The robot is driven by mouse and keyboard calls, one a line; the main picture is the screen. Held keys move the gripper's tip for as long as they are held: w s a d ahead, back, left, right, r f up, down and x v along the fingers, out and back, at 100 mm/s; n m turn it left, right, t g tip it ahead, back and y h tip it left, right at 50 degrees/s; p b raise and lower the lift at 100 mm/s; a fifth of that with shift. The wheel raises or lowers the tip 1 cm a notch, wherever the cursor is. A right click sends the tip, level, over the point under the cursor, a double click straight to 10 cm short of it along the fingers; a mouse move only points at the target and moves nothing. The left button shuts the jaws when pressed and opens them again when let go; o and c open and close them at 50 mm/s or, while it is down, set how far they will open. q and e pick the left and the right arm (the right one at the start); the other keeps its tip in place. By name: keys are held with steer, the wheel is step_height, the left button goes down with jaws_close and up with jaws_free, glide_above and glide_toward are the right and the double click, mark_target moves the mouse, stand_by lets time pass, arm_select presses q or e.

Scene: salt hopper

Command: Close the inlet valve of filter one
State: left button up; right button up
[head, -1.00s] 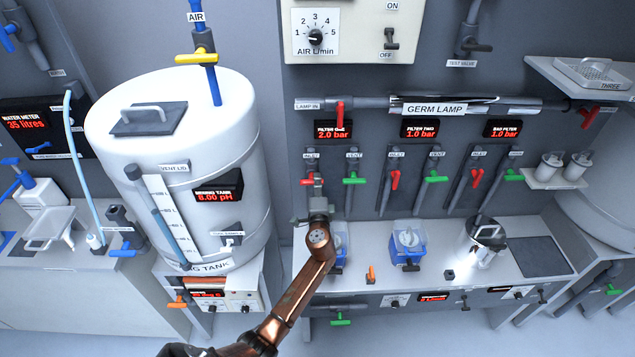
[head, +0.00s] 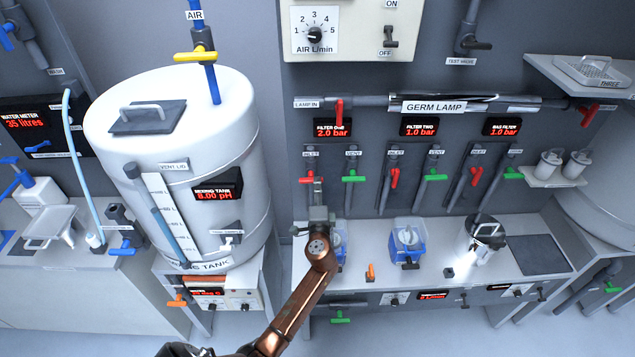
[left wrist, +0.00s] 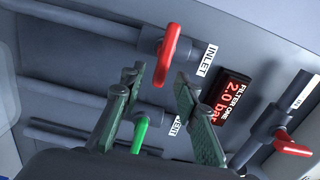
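The filter one inlet valve has a red handle (head: 306,180) below the INLET label on the left pipe under the FILTER ONE display (head: 333,128), which reads 2.0 bar. In the left wrist view the red handle (left wrist: 167,52) reaches down between the tips of my left gripper (left wrist: 158,80). The fingers are apart on either side of it, with gaps showing. My right gripper is in neither view.
The green vent handle (head: 353,179) is close on the right; it also shows in the left wrist view (left wrist: 140,133). A red lamp inlet handle (head: 339,112) is above. The white mixing tank (head: 232,125) stands left. Blue-based filter units (head: 409,240) sit on the bench below.

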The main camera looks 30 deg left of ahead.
arm_select(q)
steer(key=v, duration=0.8)
steer(key=shift+a, duration=0.1)
